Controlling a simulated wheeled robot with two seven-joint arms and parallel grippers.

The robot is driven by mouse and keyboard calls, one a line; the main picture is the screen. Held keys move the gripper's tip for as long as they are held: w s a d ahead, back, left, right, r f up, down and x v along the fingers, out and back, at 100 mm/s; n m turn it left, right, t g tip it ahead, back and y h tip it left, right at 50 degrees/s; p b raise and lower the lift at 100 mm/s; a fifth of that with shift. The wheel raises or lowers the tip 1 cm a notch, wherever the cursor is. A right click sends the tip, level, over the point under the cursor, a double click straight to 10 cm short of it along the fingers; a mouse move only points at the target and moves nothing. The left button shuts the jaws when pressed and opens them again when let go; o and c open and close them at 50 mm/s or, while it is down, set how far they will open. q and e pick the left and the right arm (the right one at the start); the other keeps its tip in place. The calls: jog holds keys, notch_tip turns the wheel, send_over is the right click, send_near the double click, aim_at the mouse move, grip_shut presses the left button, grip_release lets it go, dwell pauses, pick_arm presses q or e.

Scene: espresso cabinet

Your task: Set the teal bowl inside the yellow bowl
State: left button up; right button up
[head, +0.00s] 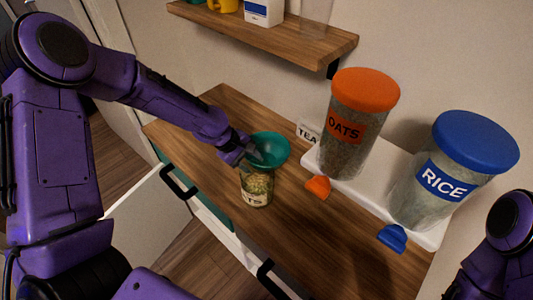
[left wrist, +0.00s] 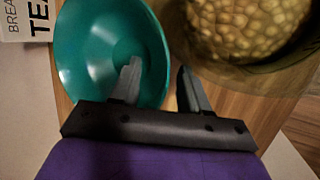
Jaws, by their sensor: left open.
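The teal bowl (head: 272,146) is above or beside a glass jar on the counter in the head view; I cannot tell what it rests on. It fills the upper left of the left wrist view (left wrist: 90,50), its hollow facing the camera. My left gripper (head: 249,153) is at the bowl's near left edge. In the left wrist view its open fingers (left wrist: 158,66) appear on either side of the bowl's right rim, one over the hollow; contact is unclear. No yellow bowl is clearly visible; a yellow item (head: 227,5) on the shelf is cut off. My right gripper is out of view.
The glass jar (head: 256,188) of pale contents stands close to the gripper. Oats (head: 345,140) and rice (head: 425,195) jars stand on a white tray (head: 325,160), with orange (head: 318,187) and blue (head: 392,238) scoops nearby. A shelf (head: 260,35) overhangs the back.

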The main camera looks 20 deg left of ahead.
pick_arm(q)
jog(key=shift+s+r, duration=0.1)
jog(key=shift+c, duration=0.3)
grip_shut()
